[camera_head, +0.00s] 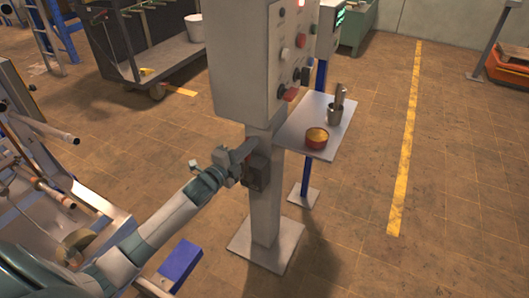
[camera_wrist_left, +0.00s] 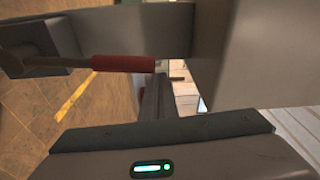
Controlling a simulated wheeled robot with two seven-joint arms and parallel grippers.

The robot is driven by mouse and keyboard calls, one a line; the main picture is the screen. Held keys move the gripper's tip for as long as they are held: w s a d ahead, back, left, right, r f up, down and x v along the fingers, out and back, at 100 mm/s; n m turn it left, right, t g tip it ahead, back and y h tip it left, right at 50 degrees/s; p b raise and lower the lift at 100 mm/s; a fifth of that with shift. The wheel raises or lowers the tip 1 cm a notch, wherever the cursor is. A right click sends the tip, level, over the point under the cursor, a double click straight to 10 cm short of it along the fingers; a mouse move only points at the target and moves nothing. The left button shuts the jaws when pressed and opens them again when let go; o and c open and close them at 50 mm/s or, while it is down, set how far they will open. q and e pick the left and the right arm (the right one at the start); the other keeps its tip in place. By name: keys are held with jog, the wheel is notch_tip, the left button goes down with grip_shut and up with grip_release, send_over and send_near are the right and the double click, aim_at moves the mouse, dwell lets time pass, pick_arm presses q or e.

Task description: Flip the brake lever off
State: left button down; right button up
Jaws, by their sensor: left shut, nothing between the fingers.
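The brake lever (camera_wrist_left: 123,63) has a red grip on a thin bar. In the left wrist view it reaches sideways from a dark box (camera_wrist_left: 35,50) at the upper left. In the head view the dark box (camera_head: 258,172) is fixed to the grey post, and my gripper mostly hides the lever. My left gripper (camera_head: 243,152) is shut and empty, at the left side of the post beside the box. In the left wrist view its fingers (camera_wrist_left: 154,96) are close to the free end of the red grip; I cannot tell whether they touch. My right gripper is not in view.
The grey control cabinet (camera_head: 243,60) sits on the post (camera_head: 265,212) above the box. A small shelf (camera_head: 345,112) to the right holds a red-yellow tin (camera_head: 316,138) and a metal cup (camera_head: 334,115). A blue block (camera_head: 180,262) is below my arm.

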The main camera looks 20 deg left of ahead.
pick_arm(q)
jog(key=a+n, duration=0.1)
jog(key=a, duration=0.1)
jog(key=shift+a+r, duration=0.15)
jog(key=shift+a, duration=0.2)
jog(key=shift+w+a+r+n, duration=0.1)
jog(key=shift+a+n, duration=0.05)
jog(key=shift+n, duration=0.15)
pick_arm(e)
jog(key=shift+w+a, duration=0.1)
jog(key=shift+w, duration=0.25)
